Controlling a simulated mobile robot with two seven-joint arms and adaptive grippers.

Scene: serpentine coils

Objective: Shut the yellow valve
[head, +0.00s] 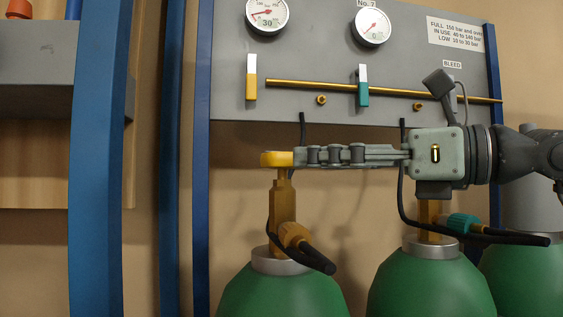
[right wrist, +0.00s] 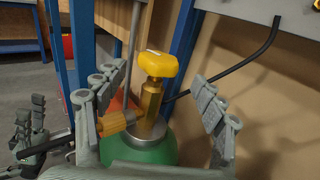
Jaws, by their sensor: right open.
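The yellow valve is a rounded yellow knob (head: 276,158) on an upright brass stem, on top of the left green cylinder (head: 283,292). The knob also shows in the right wrist view (right wrist: 157,64). My right gripper (head: 298,157) reaches in level from the right, its fingertips at the knob's right side in the head view. In the right wrist view its fingers (right wrist: 155,82) are spread, one to each side of the knob, with gaps between. What looks like my left gripper (right wrist: 32,125) shows at the left edge there; its opening is unclear.
A second green cylinder (head: 430,285) with a teal connector (head: 459,223) stands to the right. A grey gauge panel (head: 320,105) with a yellow lever (head: 250,82) and a teal lever (head: 363,90) hangs above. Black hoses (head: 315,258) and blue posts (head: 97,150) are close by.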

